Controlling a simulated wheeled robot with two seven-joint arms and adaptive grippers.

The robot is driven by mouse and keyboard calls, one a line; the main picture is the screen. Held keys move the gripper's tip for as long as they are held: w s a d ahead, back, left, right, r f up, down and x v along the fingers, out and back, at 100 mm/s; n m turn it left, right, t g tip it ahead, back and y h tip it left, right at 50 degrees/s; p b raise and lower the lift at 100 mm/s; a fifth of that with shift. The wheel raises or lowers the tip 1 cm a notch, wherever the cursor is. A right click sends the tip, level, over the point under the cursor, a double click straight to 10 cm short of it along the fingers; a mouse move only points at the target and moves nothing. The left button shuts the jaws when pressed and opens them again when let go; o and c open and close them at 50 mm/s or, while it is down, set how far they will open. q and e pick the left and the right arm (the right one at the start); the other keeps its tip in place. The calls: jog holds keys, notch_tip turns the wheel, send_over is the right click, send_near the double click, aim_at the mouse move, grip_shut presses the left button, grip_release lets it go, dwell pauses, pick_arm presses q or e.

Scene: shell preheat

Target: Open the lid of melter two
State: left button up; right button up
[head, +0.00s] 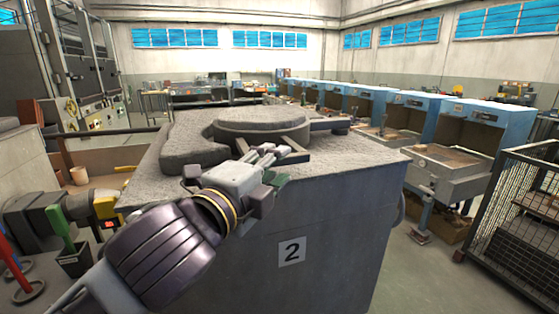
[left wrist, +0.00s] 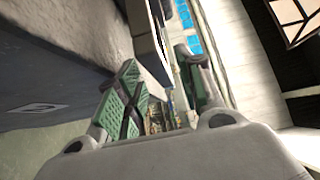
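Melter two (head: 265,235) is a large grey box with a "2" label on its front. Its thick round grey lid (head: 262,120) lies flat over the top, with dark bars beside it at the right. My left gripper (head: 272,162) is at the near top edge of the melter, close to the lid's front and a dark bar. In the left wrist view my left gripper (left wrist: 162,85) has its green-padded fingers apart. A grey bar (left wrist: 143,35) shows beyond and partly between them; contact cannot be told. My right gripper is not in view.
A row of blue-hooded stations (head: 457,130) runs along the right. A wire mesh cage (head: 515,215) stands at the front right. Yellow, green and red tools (head: 62,228) stand at the left.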

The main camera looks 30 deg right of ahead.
aim_at(277, 164)
pick_arm(q)
jog(key=shift+x, duration=1.55)
grip_shut()
